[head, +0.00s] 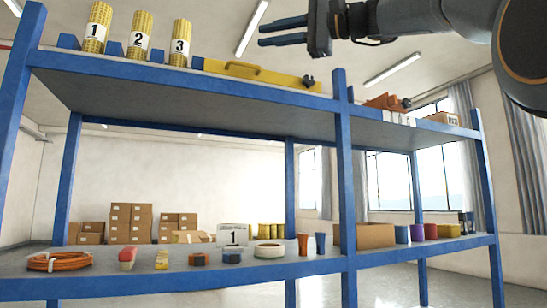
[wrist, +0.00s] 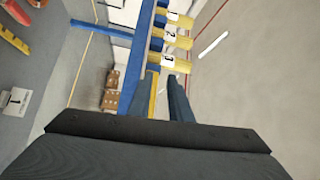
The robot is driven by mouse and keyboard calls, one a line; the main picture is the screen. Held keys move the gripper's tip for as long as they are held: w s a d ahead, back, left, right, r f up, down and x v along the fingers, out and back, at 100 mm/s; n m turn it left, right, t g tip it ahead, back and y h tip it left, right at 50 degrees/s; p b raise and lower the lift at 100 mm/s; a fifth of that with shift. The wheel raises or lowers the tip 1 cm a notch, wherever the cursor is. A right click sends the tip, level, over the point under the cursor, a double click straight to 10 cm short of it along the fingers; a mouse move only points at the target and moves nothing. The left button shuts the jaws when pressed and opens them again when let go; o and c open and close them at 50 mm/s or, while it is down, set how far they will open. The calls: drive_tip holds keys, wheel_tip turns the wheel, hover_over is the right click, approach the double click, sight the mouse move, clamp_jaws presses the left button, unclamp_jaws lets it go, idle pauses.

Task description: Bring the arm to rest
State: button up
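My gripper (head: 262,35) is at the top of the head view, raised in front of the upper part of the blue rack (head: 344,190). Its two dark fingers point left with a narrow gap between them. In the wrist view my gripper (wrist: 163,82) also shows two separate fingers with nothing held between them. The arm reaches in from the upper right of the head view, bent at a large joint by the right edge. The fingers look clear of the shelf items in the head view.
Yellow mesh rolls numbered 1 (head: 96,28), 2 (head: 139,36) and 3 (head: 180,43) stand on the top shelf, beside a long yellow level (head: 262,73). The lower shelf holds an orange cable (head: 59,262), tape rolls, cups and an open carton (head: 366,236). Cardboard boxes (head: 130,222) are stacked behind.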

drive_tip(key=w+d+f+m+h, duration=0.1)
drive_tip(key=w+d+f+h, duration=0.3)
drive_tip(key=f, duration=0.8)
drive_tip(key=w+a+f+m+h, duration=0.15)
drive_tip(key=w+f, duration=0.35)
drive_tip(key=f, duration=0.6)
drive_tip(key=w+d+f+m+h, duration=0.25)
drive_tip(key=w+f, duration=0.25)
drive_tip(key=f, duration=0.7)
drive_tip(key=s+d+f+n+g+h, duration=0.1)
drive_tip(key=s+d+f+h, duration=0.15)
drive_tip(key=f, duration=0.85)
drive_tip(key=s+d+f+n+g+h, duration=0.1)
drive_tip(key=s+d+f+h, duration=0.15)
drive_tip(key=f, duration=0.95)
drive_tip(key=s+d+f+n+g+h, duration=0.2)
drive_tip(key=s+d+f+n, duration=0.1)
drive_tip(key=s+f, duration=1)
drive_tip(key=s+d+f+n+g+h+p, duration=0.1)
drive_tip(key=s+d+f, duration=0.5)
drive_tip(key=s+f, duration=0.8)
drive_tip(key=f+n+g+h, duration=0.1)
drive_tip(key=n+g, duration=0.1)
drive_tip(key=shift+s+d+f+g+h, duration=0.2)
drive_tip(key=shift+d+f+g+h, duration=0.1)
drive_tip(key=shift+f, duration=0.05)
